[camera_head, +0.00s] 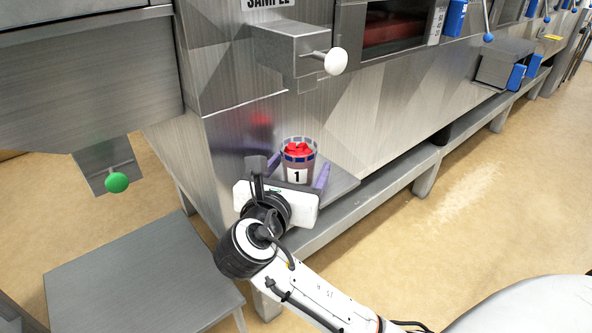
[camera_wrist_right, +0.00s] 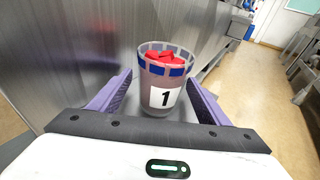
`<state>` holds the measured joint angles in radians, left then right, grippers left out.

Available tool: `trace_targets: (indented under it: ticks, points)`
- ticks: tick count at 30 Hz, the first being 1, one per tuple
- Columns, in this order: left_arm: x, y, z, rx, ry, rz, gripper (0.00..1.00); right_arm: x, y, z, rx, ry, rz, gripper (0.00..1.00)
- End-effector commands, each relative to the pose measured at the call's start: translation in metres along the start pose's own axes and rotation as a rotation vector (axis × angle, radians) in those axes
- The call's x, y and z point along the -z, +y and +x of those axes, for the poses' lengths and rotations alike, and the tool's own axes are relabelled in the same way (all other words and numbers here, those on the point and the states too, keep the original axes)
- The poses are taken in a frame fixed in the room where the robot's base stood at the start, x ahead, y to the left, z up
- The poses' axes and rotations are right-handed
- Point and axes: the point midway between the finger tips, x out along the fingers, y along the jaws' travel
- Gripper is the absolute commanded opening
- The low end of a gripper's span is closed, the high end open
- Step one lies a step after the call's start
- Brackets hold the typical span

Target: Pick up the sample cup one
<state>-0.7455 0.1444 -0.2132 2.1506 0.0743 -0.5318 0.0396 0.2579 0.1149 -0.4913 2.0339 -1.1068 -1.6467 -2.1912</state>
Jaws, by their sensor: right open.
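The sample cup one (camera_head: 298,162) is a clear cup with blue squares round its rim, red contents and a white label reading 1. It stands upright on a small metal shelf (camera_head: 338,185) below the sample spout. It also shows in the right wrist view (camera_wrist_right: 163,82). My right gripper (camera_head: 296,172) is open, its purple fingers on either side of the cup. In the right wrist view the fingers (camera_wrist_right: 160,100) appear apart from the cup, with a gap on each side. My left gripper is out of view.
The sample spout (camera_head: 290,45) with a white-knobbed lever (camera_head: 335,61) juts out above the cup. A green-knobbed lever (camera_head: 117,182) hangs at the left over a low metal table (camera_head: 140,275). A metal ledge (camera_head: 400,178) runs along the machine to the right. The floor at the right is clear.

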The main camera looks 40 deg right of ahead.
Motion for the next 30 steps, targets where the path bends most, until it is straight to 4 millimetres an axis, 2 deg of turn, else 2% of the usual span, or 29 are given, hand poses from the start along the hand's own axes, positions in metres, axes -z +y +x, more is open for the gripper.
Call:
trace_targets:
  ticks: [7, 15, 17, 30]
  points:
    - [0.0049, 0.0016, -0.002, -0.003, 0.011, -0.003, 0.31, -0.001, -0.0005, 0.0011, 0.0, 0.0, -0.001, 0.7]
    - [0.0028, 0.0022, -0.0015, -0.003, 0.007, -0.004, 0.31, -0.0005, -0.0005, 0.001, 0.0, 0.0, -0.001, 0.25]
    - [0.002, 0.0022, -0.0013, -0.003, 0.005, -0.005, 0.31, -0.0012, -0.0005, 0.0009, 0.0, -0.001, 0.0, 0.17]
    - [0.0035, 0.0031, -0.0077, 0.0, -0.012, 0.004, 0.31, -0.007, 0.0004, -0.0013, -0.002, 0.0, -0.003, 0.17]
